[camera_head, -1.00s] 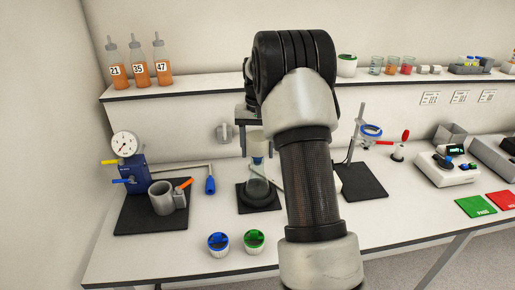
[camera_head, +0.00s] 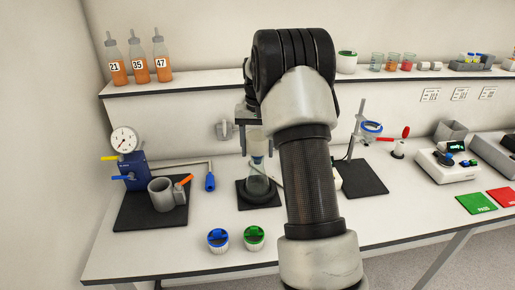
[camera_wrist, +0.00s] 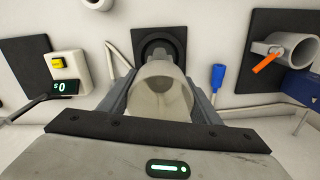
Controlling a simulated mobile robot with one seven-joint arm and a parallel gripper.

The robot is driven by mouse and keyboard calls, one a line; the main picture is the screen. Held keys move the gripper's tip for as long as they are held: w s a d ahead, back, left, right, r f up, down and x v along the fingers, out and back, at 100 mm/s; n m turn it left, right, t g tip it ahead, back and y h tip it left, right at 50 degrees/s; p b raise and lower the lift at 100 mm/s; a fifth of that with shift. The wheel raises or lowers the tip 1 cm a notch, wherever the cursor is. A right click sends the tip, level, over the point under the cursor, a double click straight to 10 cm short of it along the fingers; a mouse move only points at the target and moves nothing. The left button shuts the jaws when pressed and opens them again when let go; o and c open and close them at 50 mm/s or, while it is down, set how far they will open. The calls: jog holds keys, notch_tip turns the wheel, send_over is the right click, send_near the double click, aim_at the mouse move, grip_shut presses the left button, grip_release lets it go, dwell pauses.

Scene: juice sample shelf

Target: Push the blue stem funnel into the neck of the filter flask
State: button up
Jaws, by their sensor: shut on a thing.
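The blue stem funnel (camera_head: 256,143) is a pale translucent cup with a blue lower part. It stands upright over the neck of the clear filter flask (camera_head: 257,187), which is on a dark round base on a black mat. The blue part is at the flask's neck; I cannot tell how deep it sits. My gripper (camera_wrist: 158,82) is shut on the funnel, with one finger on each side of its cup (camera_wrist: 160,95) in the wrist view. My arm covers much of the gripper in the head view. The cup hides most of the flask in the wrist view.
A blue pump with gauge (camera_head: 134,162) and a grey cup (camera_head: 160,193) stand on a mat to the left. Blue (camera_head: 218,240) and green (camera_head: 254,237) capped jars stand in front. A ring stand (camera_head: 358,140) is to the right.

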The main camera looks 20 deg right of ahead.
jog(key=shift+s+f, duration=0.15)
jog(key=shift+f, duration=0.2)
jog(key=o, duration=1.1)
jog(key=shift+o, duration=0.2)
jog(key=shift+r, duration=0.1)
notch_tip(320, 180, up, 18)
jog(key=shift+f+p, duration=0.2)
jog(key=shift+p, duration=0.25)
jog(key=s+a+r+n+t, duration=0.1)
jog(key=s+a+r, duration=0.35)
jog(key=s, duration=0.25)
jog(key=s+a+r+n+t, duration=0.1)
jog(key=s+a+r+t, duration=0.15)
jog(key=s+a, duration=0.4)
jog(key=s+a+f+n+t, duration=0.1)
jog(key=s+a+f, duration=0.2)
jog(key=s, duration=0.6)
jog(key=s+a+f+n+t, duration=0.1)
jog(key=s+a+f+n, duration=0.1)
jog(key=s+f, duration=0.3)
jog(key=s+a, duration=0.1)
jog(key=s, duration=0.2)
jog(key=shift+s, duration=0.4)
